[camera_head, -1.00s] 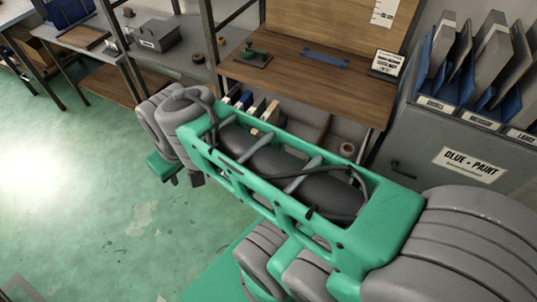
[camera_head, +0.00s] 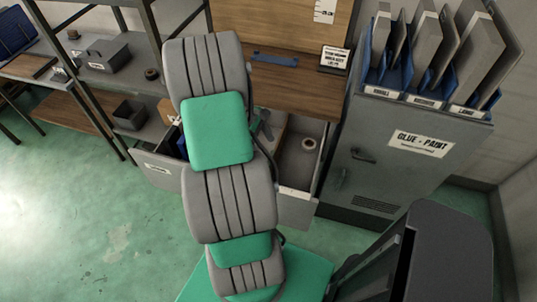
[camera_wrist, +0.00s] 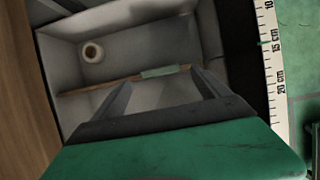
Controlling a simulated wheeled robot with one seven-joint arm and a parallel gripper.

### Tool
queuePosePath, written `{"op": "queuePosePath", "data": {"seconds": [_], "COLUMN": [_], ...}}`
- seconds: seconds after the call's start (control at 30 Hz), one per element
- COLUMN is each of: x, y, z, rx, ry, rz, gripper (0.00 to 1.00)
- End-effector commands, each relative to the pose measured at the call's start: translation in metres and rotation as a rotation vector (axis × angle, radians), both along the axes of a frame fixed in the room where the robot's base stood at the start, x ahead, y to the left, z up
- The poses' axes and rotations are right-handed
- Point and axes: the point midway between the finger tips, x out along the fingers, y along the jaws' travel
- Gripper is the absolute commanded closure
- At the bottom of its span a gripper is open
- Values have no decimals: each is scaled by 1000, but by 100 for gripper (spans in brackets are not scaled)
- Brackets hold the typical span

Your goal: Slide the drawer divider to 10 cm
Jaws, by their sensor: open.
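The open drawer (camera_wrist: 190,37) fills much of the wrist view, grey inside. A thin wooden divider (camera_wrist: 100,84) crosses it, with a pale grey-green tab (camera_wrist: 160,72) on its top edge. My gripper (camera_wrist: 158,80) is open, its two dark fingers apart and pointing at the tab, which shows between their tips. I cannot tell whether they touch it. A ruler (camera_wrist: 270,65) runs along the drawer's edge, with 10, 15 cm and 20 cm marks. I cannot read the divider's exact mark.
A tape roll (camera_wrist: 93,52) lies in the drawer beyond the divider. The wooden bench top (camera_head: 300,95) overhangs the drawer. A grey cabinet (camera_head: 350,185) labelled glue and paint stands to its right, with a file rack (camera_head: 425,95) on top. Shelves (camera_head: 150,115) stand left.

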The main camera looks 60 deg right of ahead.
Motion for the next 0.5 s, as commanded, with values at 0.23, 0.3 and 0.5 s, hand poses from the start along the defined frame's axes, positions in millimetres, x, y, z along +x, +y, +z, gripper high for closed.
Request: {"op": "queuePosePath", "data": {"seconds": [0.23, 0.3, 0.5], "x": [-16, -17, -16], "y": [-2, -2, -3], "z": [-37, -40, -41], "rx": [1, -2, -2], "ry": [1, -1, -2], "rz": [-2, -1, 0], "gripper": [15, 15, 15]}}
